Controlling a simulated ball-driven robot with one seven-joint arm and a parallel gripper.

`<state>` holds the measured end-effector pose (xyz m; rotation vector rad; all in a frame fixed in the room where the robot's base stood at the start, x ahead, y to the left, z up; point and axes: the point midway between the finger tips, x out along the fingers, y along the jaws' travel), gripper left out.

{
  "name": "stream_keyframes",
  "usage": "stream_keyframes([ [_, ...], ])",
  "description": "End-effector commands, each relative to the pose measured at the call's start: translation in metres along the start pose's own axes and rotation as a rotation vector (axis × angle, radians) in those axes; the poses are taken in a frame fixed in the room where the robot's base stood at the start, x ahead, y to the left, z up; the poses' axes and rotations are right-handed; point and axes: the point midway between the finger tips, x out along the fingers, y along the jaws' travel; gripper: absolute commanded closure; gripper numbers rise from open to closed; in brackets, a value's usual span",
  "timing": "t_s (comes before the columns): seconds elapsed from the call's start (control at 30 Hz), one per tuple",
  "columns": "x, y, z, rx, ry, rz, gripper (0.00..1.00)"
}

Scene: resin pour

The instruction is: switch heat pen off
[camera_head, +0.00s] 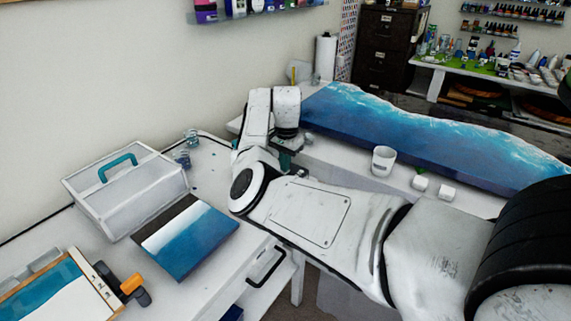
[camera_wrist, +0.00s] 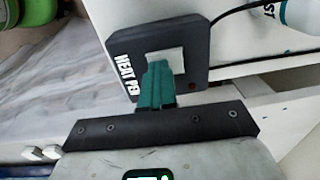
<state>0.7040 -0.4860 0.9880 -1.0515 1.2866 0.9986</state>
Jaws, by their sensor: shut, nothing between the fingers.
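The heat pen unit (camera_wrist: 198,40) is a dark box with white "HEAT PEN" lettering in the wrist view. A pale switch (camera_wrist: 167,55) sits on its face, and a small dark red spot (camera_wrist: 193,86) shows near its edge. I cannot tell whether the spot is lit or which way the switch is tipped. My gripper (camera_wrist: 158,66) has its teal fingers shut and empty, with the tips over the switch's lower part. I cannot tell whether they touch it. In the head view my arm hides most of the gripper and the unit cannot be made out.
A black cable (camera_wrist: 232,10) runs from the unit. A white bottle (camera_wrist: 298,14) stands close by. A case with a teal handle (camera_head: 117,168) is at left.

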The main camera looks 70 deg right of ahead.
Motion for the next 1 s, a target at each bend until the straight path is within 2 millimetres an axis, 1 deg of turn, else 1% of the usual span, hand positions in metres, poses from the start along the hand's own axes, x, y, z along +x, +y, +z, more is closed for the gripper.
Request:
stream_keyframes([
  [0.03,0.009,-0.007,0.004,-0.01,-0.007,-0.012,1.0],
  [0.2,0.009,-0.012,0.004,-0.011,-0.007,-0.01,1.0],
  [0.57,0.006,-0.012,0.004,-0.01,-0.007,-0.01,1.0],
  [0.67,-0.001,-0.012,0.004,-0.011,-0.007,-0.01,1.0],
  [0.77,-0.014,-0.012,0.004,-0.011,-0.005,-0.01,1.0],
  [0.9,-0.037,-0.011,0.002,-0.009,0.001,-0.009,1.0],
  [1.0,-0.048,-0.011,0.001,-0.008,0.004,-0.011,1.0],
])
